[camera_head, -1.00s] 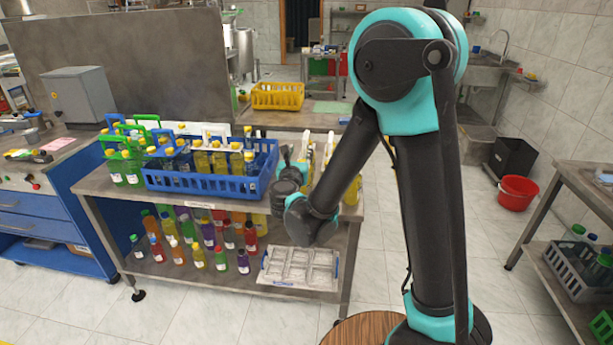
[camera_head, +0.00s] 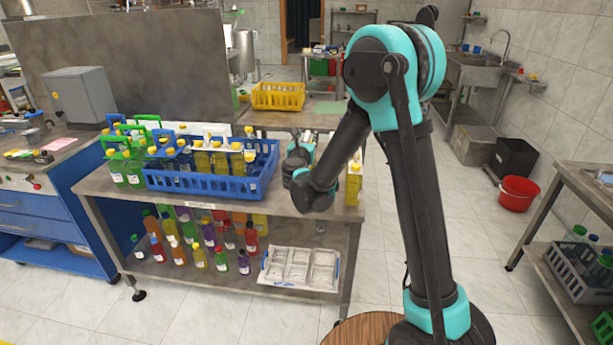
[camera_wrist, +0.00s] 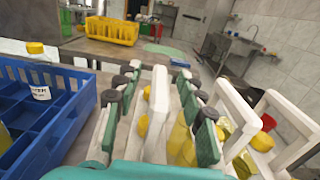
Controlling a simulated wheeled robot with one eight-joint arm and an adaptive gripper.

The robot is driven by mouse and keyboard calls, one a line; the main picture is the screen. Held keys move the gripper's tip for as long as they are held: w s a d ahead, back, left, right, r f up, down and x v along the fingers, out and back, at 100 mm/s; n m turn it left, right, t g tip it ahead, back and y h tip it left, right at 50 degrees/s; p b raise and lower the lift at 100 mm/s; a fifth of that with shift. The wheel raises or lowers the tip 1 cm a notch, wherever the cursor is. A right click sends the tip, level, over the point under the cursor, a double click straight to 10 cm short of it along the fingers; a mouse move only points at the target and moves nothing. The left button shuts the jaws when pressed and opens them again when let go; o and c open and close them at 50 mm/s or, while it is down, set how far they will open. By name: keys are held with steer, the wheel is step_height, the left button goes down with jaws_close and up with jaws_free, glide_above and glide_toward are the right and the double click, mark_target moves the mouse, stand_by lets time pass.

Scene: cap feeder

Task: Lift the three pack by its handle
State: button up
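In the wrist view, my gripper (camera_wrist: 157,125) is open. Its two green-padded fingers stand on either side of an upright white handle (camera_wrist: 158,92), with gaps on both sides. Yellow bottles (camera_wrist: 182,145) show below and right of this handle, partly hidden by the right finger. How many bottles the pack holds cannot be told. More white handles (camera_wrist: 240,100) stand to the right. In the head view, my gripper (camera_head: 300,150) is over the right end of the upper shelf; my wrist hides most of the packs, and a yellow bottle (camera_head: 353,188) shows to its right.
A blue crate (camera_head: 200,184) with bottle packs stands left of my gripper; its wall is close in the wrist view (camera_wrist: 62,135). A yellow crate (camera_head: 278,96) is on the table behind. Loose bottles and a white tray (camera_head: 298,268) are on the lower shelf.

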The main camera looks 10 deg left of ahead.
jaws_close()
stand_by(0.4)
steer(key=shift+r, duration=0.1)
